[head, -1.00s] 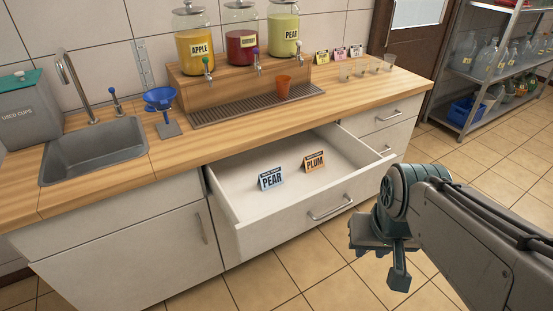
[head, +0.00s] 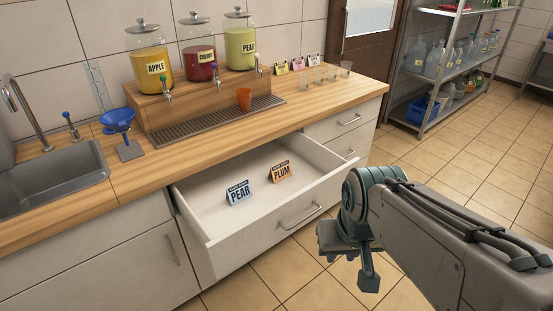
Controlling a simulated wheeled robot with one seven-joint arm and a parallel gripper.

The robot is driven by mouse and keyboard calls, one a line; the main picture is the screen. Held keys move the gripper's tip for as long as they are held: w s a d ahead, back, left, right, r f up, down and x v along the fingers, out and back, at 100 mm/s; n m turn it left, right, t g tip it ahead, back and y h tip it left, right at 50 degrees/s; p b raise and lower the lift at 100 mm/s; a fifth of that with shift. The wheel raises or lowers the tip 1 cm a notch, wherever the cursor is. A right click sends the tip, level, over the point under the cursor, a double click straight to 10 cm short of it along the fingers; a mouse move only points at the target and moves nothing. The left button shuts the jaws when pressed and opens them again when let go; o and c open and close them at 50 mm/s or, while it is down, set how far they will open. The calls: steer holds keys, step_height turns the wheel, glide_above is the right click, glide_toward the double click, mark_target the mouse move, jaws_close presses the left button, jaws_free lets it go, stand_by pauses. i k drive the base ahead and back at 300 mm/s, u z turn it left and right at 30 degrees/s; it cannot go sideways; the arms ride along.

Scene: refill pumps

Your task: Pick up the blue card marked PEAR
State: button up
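The blue card marked PEAR (head: 238,193) stands as a small folded tent card inside the open drawer (head: 211,204), left of its middle. An orange card marked PLUM (head: 281,171) stands to its right and a little behind it. My gripper (head: 350,272) is outside the drawer, in front of it and to its right, over the floor. It points downward and is well apart from both cards. I cannot tell from this view how far its fingers are spread, and I see nothing held in it.
The wooden counter (head: 195,155) overhangs the drawer's back. The drawer's front panel (head: 262,226) stands between my gripper and the cards. The floor at right is clear.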

mark_target(238, 192)
steer(key=u, duration=0.6)
steer(key=i, duration=0.95)
steer(key=u, duration=0.45)
